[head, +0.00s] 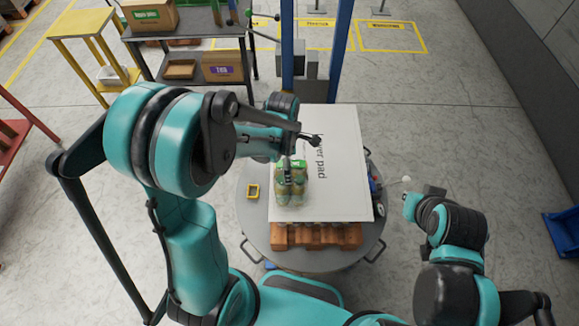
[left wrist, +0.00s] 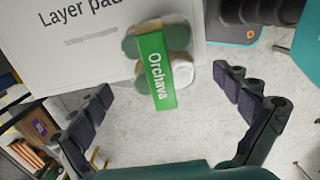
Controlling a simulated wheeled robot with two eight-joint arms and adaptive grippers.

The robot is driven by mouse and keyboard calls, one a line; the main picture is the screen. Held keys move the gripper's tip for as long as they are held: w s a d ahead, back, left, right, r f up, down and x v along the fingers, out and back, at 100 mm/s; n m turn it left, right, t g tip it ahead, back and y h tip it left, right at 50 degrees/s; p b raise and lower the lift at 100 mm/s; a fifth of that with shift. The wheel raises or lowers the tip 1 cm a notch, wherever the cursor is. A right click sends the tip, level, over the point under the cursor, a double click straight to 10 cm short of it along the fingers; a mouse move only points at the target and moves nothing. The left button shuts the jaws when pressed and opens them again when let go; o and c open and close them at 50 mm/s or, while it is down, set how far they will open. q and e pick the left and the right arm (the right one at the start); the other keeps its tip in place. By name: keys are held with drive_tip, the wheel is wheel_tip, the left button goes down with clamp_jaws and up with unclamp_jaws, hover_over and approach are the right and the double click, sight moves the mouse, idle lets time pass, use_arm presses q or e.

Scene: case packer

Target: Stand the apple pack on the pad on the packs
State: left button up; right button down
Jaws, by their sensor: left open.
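The pad and packs rest on a round grey table (head: 253,222) with side handles. A blue post (head: 340,50) stands behind. A dark shelf (head: 185,85) with cartons is at the back left. The pad's right side is bare.

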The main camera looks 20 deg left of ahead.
use_arm(q)
drive_tip(key=r, duration=0.6)
drive_tip(key=shift+s+a+r+p, duration=0.1)
drive_tip(key=shift+a+r+p, duration=0.1)
drive_tip(key=shift+r+p, duration=0.2)
drive_tip(key=shift+s+r, duration=0.1)
drive_tip(key=shift+r, duration=0.55)
drive_tip(key=s+a+r+m+t, duration=0.1)
drive_tip(key=s+r+m+t, duration=0.2)
drive_tip(key=m, duration=0.7)
drive_tip(key=s+a+r+m+t, duration=0.2)
drive_tip(key=s+r+m+t, duration=0.2)
drive_tip(key=m, duration=0.7)
drive_tip(key=s+r, duration=0.1)
drive_tip(key=s, duration=0.1)
drive_tip(key=shift+s+y, duration=0.3)
drive_tip(key=shift+s, duration=0.05)
wheel_tip(320, 180, down, 21)
drive_tip(key=b, duration=2.1)
drive_tip(key=shift+f, duration=0.2)
